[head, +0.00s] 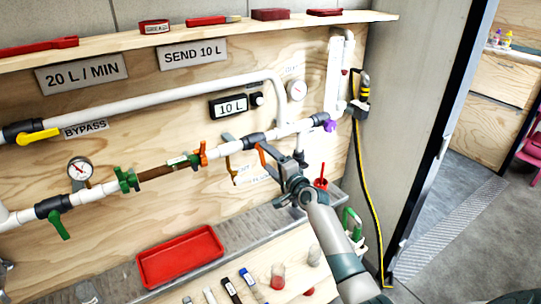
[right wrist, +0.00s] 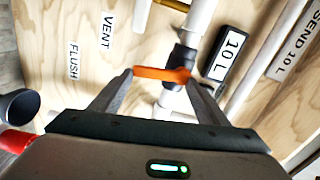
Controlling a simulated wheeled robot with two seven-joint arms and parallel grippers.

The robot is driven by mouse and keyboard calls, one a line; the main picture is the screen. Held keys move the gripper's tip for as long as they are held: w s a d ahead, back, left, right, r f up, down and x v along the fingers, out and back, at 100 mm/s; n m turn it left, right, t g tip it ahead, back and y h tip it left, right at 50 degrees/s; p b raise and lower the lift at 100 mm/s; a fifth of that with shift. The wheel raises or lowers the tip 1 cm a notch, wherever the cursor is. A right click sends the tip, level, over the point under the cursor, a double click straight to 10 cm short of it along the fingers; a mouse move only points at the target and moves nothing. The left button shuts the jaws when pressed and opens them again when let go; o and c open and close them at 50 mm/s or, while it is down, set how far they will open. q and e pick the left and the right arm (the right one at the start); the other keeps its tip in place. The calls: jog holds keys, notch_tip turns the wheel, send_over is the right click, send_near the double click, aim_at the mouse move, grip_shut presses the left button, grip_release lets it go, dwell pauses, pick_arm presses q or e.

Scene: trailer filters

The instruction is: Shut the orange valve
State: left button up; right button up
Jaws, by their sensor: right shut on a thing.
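The orange valve handle (head: 269,152) sits on a dark valve body (head: 255,139) in the white pipe on the plywood wall. In the right wrist view the orange handle (right wrist: 160,74) lies crosswise to the pipe. My right gripper (head: 272,158) is at this handle, with its fingers on either side. In the right wrist view my right gripper (right wrist: 160,82) is shut on the handle, which spans between the fingertips. Part of the handle is hidden behind the fingers in the head view. My left gripper is not in view.
A display reading 10 L (head: 228,106) hangs above the pipe. Orange (head: 203,153) and green (head: 127,179) clamps sit on the pipe to the left. A red tray (head: 180,256) lies below. A yellow-black hose (head: 364,190) hangs at right, near the doorway.

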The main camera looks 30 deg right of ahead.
jog(key=shift+a+f+m+p, duration=0.1)
jog(key=shift+a+m+p, duration=0.2)
jog(key=shift+m, duration=0.6)
jog(key=o, duration=1.5)
jog(key=shift+s, duration=0.15)
jog(key=s+d+b, duration=0.1)
jog(key=s+b, duration=0.2)
jog(key=s, duration=1.4)
jog(key=shift+d, duration=0.2)
